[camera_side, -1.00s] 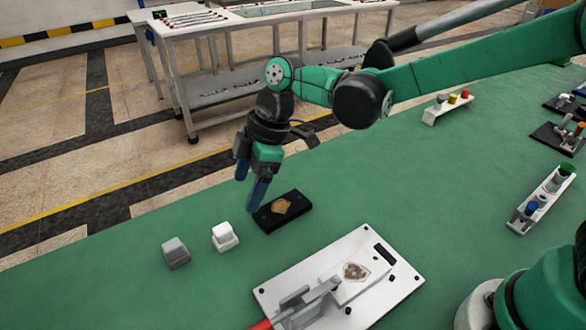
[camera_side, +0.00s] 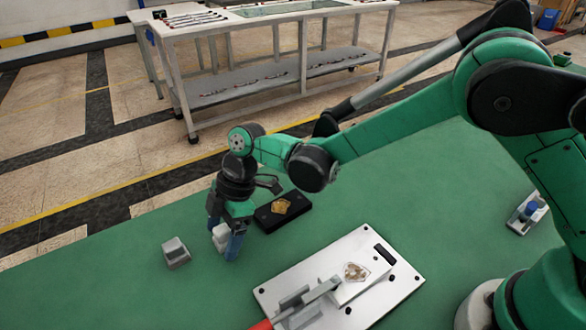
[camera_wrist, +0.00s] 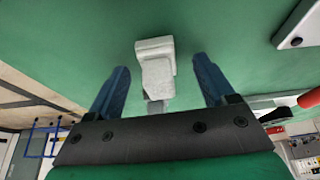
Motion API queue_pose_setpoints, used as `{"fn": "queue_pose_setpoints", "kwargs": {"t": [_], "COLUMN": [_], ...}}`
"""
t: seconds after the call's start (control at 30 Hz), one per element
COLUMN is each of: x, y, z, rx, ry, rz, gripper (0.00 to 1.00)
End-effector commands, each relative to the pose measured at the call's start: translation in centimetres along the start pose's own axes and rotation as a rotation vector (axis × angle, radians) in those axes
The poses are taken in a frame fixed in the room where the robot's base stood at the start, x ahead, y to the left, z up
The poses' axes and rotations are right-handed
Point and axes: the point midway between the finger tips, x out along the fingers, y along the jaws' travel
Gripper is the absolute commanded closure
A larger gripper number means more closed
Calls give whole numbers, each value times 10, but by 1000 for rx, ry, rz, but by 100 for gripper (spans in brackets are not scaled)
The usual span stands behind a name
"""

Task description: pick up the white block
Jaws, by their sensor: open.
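The white block (camera_side: 221,236) stands on the green table, partly hidden by my gripper in the side view. In the wrist view the white block (camera_wrist: 156,72) shows between and slightly beyond the fingertips, with a gap on each side. My gripper (camera_side: 225,245) points down at the block, its blue fingers low near the table. In the wrist view my gripper (camera_wrist: 157,72) is open, its two blue fingers apart and nothing clamped between them.
A grey block (camera_side: 176,253) stands to the left of the white one. A black plate with a tan piece (camera_side: 281,206) lies behind to the right. A white board with a clamp (camera_side: 375,292) lies in front to the right. Green table (camera_side: 120,285) is clear at left.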

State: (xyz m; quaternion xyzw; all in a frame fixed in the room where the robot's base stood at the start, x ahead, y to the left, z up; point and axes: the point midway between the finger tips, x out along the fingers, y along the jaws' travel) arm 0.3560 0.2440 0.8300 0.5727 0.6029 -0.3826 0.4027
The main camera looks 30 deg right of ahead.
Motion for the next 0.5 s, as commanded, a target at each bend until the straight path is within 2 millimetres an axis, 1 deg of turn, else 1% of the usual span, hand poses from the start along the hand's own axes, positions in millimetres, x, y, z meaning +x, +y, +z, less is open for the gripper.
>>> {"fn": "queue_pose_setpoints", "kwargs": {"t": [0.03,0.07,0.1,0.17,0.2,0.27,0.3,0.5], "x": [0,0,0,0,0,0,0,0], "y": [0,0,0,0,0,0,0,0], "z": [0,0,0,0,0,0,0,0], "rx": [0,0,0,0,0,0,0,0], "ry": [0,0,0,0,0,0,0,0], "rz": [0,0,0,0,0,0,0,0], "gripper": [29,38,49,66,78,95,100,100]}}
